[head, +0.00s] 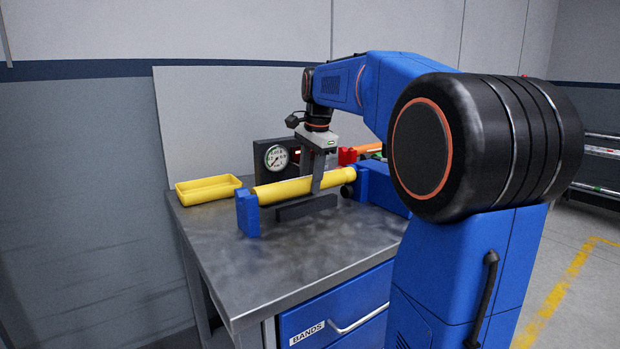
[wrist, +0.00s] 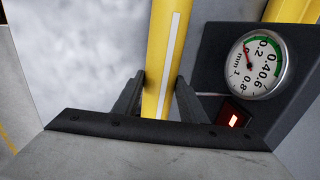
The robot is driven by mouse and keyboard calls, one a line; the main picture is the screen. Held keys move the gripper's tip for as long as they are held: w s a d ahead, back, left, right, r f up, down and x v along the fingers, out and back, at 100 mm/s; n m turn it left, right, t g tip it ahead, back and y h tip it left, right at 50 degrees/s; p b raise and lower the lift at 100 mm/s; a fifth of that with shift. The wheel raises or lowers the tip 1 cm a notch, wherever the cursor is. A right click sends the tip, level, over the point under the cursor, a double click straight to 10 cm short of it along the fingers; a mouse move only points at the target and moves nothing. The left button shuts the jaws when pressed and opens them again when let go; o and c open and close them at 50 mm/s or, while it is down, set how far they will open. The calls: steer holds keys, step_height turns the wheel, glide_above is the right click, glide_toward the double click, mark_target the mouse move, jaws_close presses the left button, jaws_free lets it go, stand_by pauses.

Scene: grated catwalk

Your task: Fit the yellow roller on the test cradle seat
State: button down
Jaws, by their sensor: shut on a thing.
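The yellow roller (head: 285,190) is a long cylinder lying roughly level above the bench. My gripper (head: 317,185) reaches down from above and is shut on it, right of its middle. In the wrist view the roller (wrist: 168,35), with a pale stripe along it, runs between the two dark fingers (wrist: 160,85). The test cradle shows as a blue end post (head: 248,214) at the roller's left end and a blue block (head: 380,190) near its right end. I cannot tell whether the roller touches the cradle or hangs just above it.
A dial gauge (head: 276,157) on a dark housing stands behind the roller; its dial also shows in the wrist view (wrist: 257,66). A yellow tray (head: 208,196) sits at the back left, and a red part (head: 347,156) behind right. The bench's front (head: 250,280) is clear.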

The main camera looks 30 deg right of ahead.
steer(key=c, duration=0.6)
jaws_free()
steer(key=shift+r, duration=4)
